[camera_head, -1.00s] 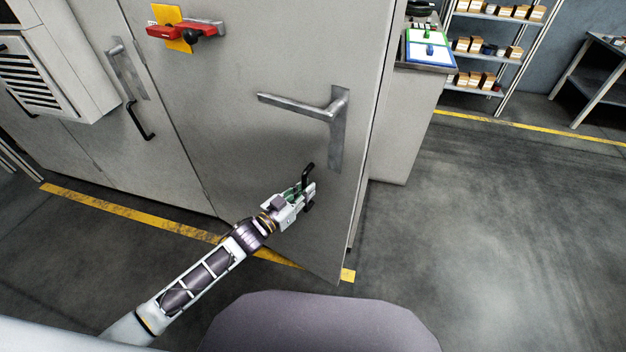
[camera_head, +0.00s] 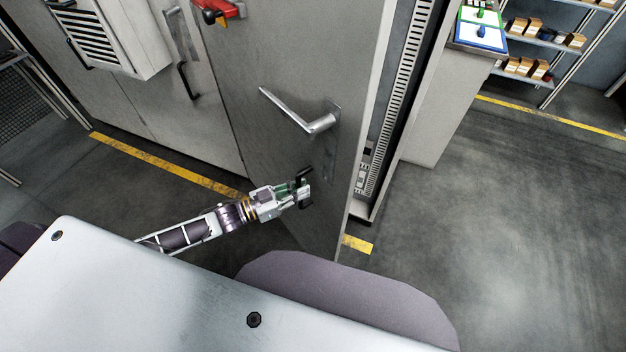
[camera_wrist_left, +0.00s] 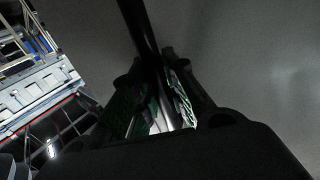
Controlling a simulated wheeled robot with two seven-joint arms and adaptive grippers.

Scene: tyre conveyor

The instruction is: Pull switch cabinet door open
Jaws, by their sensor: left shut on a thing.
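The switch cabinet door (camera_head: 270,65) is grey and stands partly open, with its right edge swung out toward me. A silver lever handle (camera_head: 300,113) sits on its face. My left gripper (camera_head: 303,188) is low on the door, below the lever, shut on a black pull handle (camera_head: 306,172). In the left wrist view the black handle (camera_wrist_left: 140,28) runs down between the fingers (camera_wrist_left: 160,105), with the grey door face behind. The cabinet interior (camera_head: 395,100) shows as a strip with a slotted duct right of the door edge. My right gripper is not in view.
A closed neighbouring door with its own black handle (camera_head: 187,80) is at left, beside a vented box (camera_head: 105,35). A red and yellow switch (camera_head: 217,10) is high on the door. A shelf rack (camera_head: 540,50) stands at back right. The floor (camera_head: 500,230) at right is clear.

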